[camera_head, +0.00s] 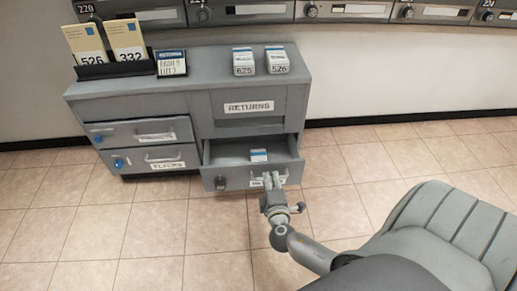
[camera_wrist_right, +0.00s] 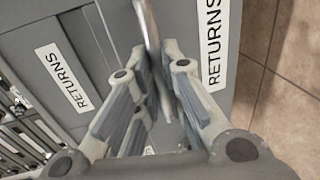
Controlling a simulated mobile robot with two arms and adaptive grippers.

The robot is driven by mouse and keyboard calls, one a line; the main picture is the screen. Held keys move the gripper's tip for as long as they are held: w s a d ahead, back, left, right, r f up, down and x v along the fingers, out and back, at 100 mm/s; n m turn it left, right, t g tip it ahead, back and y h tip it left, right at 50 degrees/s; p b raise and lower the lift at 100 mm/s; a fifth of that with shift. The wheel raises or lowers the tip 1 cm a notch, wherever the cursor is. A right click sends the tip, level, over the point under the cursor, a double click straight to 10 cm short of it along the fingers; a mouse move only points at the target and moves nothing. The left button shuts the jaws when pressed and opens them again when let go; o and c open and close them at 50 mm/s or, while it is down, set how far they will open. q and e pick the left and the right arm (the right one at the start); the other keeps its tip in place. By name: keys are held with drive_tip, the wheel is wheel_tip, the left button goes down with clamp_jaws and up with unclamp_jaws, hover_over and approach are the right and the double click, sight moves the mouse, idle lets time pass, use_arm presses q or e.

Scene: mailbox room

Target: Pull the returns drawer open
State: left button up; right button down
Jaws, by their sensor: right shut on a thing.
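The returns drawer (camera_head: 229,178) is the lower right drawer of the grey cabinet, and it stands pulled out with its inside showing. A small white and blue box (camera_head: 258,155) lies in it. My right gripper (camera_head: 273,182) is at the drawer's front, shut on its handle. In the right wrist view, the metal handle (camera_wrist_right: 151,35) runs between the two fingers of the right gripper (camera_wrist_right: 165,80). A RETURNS label (camera_wrist_right: 214,40) shows on the drawer front beside it in that view. In the head view the gripper partly hides the front label and handle. My left gripper is not in view.
The grey cabinet (camera_head: 205,75) has a fixed-looking panel marked RETURNS (camera_head: 249,107) above the drawer. Two small boxes (camera_head: 243,61) (camera_head: 277,59) and a card holder (camera_head: 114,69) stand on top. Two shut drawers (camera_head: 150,147) are at left.

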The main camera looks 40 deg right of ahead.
drive_tip(key=s, duration=0.1)
drive_tip(key=s+a, duration=0.2)
drive_tip(key=s, duration=0.1)
drive_tip(key=shift+a+f, duration=0.1)
drive_tip(key=shift+a, duration=0.15)
drive_tip(key=c, duration=1.5)
unclamp_jaws()
drive_tip(key=shift+c, duration=0.2)
